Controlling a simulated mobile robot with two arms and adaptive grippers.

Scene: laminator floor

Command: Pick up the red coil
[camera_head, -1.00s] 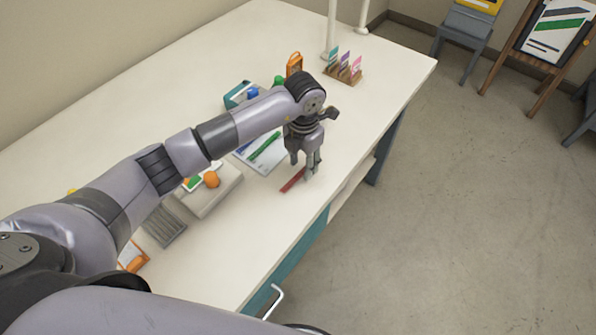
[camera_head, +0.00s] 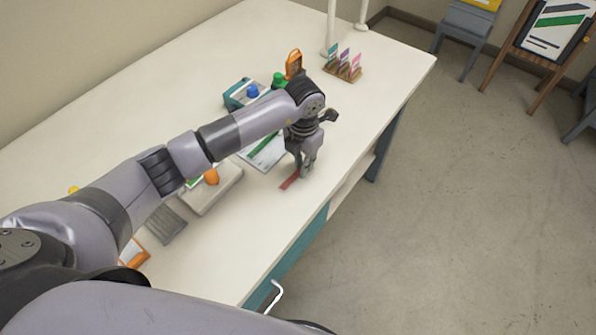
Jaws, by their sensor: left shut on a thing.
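The red coil (camera_head: 289,181) is a short, thin red strip lying near the front edge of the white table. My left gripper (camera_head: 303,173) points down over its far end and is shut on it there. The fingers hide that end, and the near end sticks out toward the lower left. The coil looks to be at table level; I cannot tell whether it touches the top. My right gripper is not in view.
Behind the gripper lies a white sheet with a green stripe (camera_head: 262,153). A teal box (camera_head: 236,97), an orange item (camera_head: 294,62) and a wooden card holder (camera_head: 343,70) stand farther back. A pale device (camera_head: 218,190) is at left. The table (camera_head: 380,75) is clear at right.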

